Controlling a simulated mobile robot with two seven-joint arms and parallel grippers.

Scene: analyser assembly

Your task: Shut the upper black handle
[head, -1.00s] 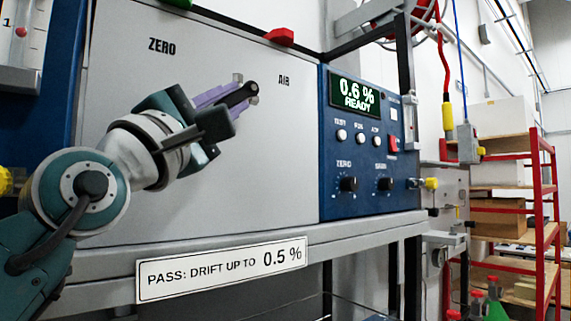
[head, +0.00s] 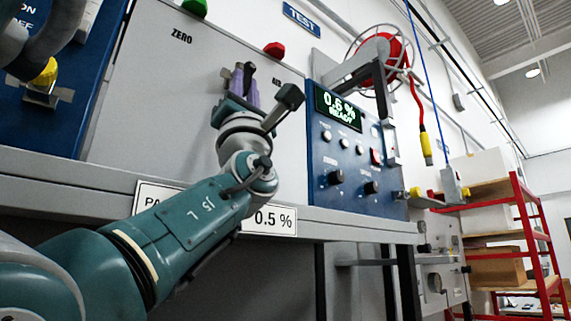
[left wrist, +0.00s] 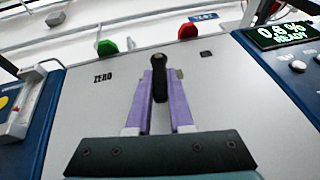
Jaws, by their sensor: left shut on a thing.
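The black handle (head: 249,76) is on the grey front panel (head: 160,100), between the words ZERO and AIR. It points upward in the head view, and its dark tip also shows in the left wrist view (left wrist: 158,70). My left gripper (head: 244,84) is shut on the handle, with a purple finger on each side. In the left wrist view the fingers (left wrist: 159,95) flank the handle; its lower part and pivot are hidden. My right gripper is in neither view.
A green knob (head: 194,8) and a red knob (head: 274,49) sit at the panel's top edge. To the right is a blue control box (head: 350,165) whose display (head: 338,107) reads 0.6 % READY. A grey ledge (head: 330,226) runs below.

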